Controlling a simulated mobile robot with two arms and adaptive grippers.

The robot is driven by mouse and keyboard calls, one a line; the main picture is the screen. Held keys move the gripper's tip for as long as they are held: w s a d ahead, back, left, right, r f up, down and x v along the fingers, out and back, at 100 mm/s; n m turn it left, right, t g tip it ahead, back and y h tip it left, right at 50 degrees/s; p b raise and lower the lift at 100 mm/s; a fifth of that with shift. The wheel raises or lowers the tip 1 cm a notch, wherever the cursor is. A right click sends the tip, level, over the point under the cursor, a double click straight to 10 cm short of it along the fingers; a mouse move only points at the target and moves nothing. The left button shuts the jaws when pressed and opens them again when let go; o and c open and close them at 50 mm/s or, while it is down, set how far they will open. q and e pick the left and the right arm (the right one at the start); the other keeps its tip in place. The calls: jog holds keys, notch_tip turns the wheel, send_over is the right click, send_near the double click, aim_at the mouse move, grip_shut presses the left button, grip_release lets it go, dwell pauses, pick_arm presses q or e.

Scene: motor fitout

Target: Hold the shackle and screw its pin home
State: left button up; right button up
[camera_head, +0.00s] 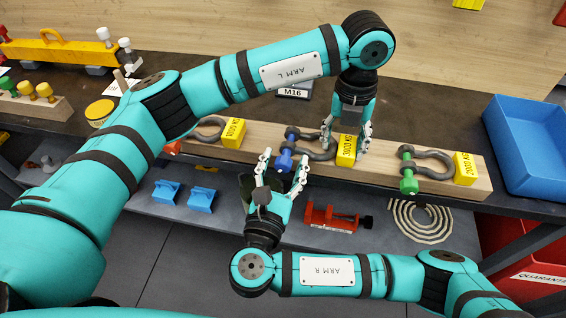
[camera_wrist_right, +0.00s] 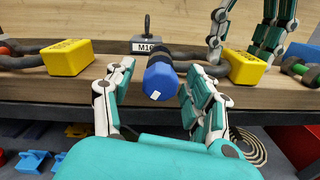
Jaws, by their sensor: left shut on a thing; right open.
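The shackle (camera_head: 318,154) with the blue pin lies on the wooden board, its bow toward the right. Its blue pin head (camera_head: 284,160) points toward the front and also shows in the right wrist view (camera_wrist_right: 160,78). My left gripper (camera_head: 346,135) reaches down from above and is shut on the shackle's bow, beside a yellow tag (camera_head: 346,150). My right gripper (camera_head: 281,165) is open, its fingers on either side of the blue pin head. In the right wrist view the fingers (camera_wrist_right: 157,92) stand apart from the head. Whether the pin is fully seated cannot be told.
A green-pinned shackle (camera_head: 433,160) and an orange-pinned shackle (camera_head: 209,128) lie on the same wooden board (camera_head: 380,170). A blue bin (camera_head: 530,145) stands at the right. A red clamp (camera_head: 331,218) and blue blocks (camera_head: 201,199) are on the lower shelf.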

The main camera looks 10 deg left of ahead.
grip_shut()
jog(key=shift+m, duration=0.4)
jog(key=m, duration=0.3)
jog(key=shift+f+m, duration=0.1)
jog(key=shift+m, duration=0.3)
jog(key=m, duration=0.5)
jog(key=shift+a, duration=0.1)
jog(key=m, duration=0.5)
jog(key=shift+s+m, duration=0.1)
jog(key=shift+m, duration=2.4)
